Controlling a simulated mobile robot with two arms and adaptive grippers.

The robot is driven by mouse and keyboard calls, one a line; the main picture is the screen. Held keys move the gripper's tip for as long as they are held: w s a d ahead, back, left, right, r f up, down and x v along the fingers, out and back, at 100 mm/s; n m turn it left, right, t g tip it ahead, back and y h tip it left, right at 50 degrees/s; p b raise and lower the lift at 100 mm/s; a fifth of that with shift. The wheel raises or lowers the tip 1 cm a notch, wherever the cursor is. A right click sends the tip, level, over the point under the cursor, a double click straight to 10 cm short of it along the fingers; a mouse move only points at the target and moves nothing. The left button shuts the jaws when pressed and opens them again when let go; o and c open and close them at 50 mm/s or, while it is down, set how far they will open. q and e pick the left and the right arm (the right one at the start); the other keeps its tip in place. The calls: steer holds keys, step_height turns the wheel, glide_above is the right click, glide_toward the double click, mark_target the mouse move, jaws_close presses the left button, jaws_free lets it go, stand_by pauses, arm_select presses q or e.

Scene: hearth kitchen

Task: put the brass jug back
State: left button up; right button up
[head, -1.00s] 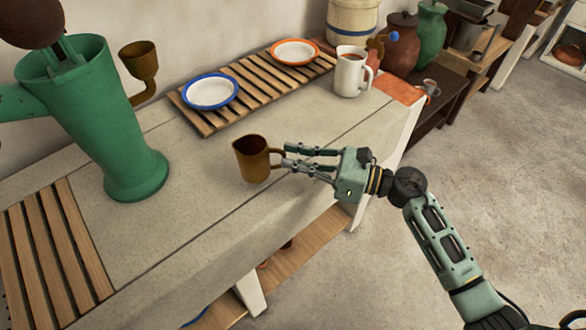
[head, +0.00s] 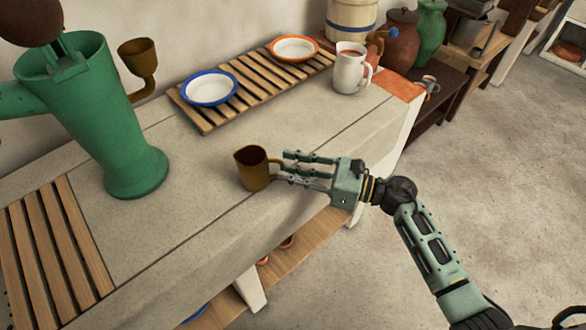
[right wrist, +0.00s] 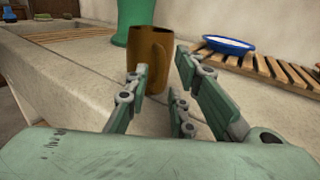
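The brass jug (head: 254,170) stands upright on the pale stone counter, near its front edge, with its handle towards my right gripper. My right gripper (head: 283,168) is open, its fingertips at the jug's handle. In the right wrist view the jug (right wrist: 137,55) stands just beyond the tips, and the handle lies between the gripper fingers (right wrist: 160,75). I cannot tell whether the fingers touch the handle. My left gripper is not in view.
A green pump (head: 110,130) stands left on the counter (head: 205,155). Behind the jug is a slatted rack (head: 254,92) with a blue-rimmed plate (head: 210,88) and an orange-rimmed plate (head: 295,48). A white jug (head: 349,70) stands right of the rack. Slats (head: 55,245) lie at the left.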

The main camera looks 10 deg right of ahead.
steer(key=shift+r, duration=0.1)
steer(key=b+v, duration=0.3)
steer(key=v, duration=0.8)
steer(key=w+d+f+m+t+h, duration=0.2)
steer(key=d+f+m+t+h, duration=0.25)
steer(key=f+m, duration=0.65)
steer(key=w+d+f+m+t+h, duration=0.25)
steer(key=d+f+m+h, duration=0.25)
steer(key=f+m, duration=0.6)
steer(key=s+d+f+m+g+h, duration=0.1)
steer(key=s+d+f+m+h, duration=0.1)
steer(key=s+f+m, duration=0.4)
steer(key=s+d+f+m+g+h, duration=0.1)
steer(key=f+m+h, duration=0.1)
steer(key=f+m, duration=0.35)
steer(key=s+f+m+g+h, duration=0.3)
steer(key=s+f+m+g, duration=0.4)
steer(key=s+f, duration=1.15)
steer(key=s+a+f+m+g, duration=0.2)
steer(key=s+m, duration=0.1)
steer(key=s, duration=0.6)
steer(key=s+a+f+m+g, duration=0.2)
steer(key=s+f+m, duration=0.1)
steer(key=s, duration=0.6)
steer(key=shift+s, duration=0.3)
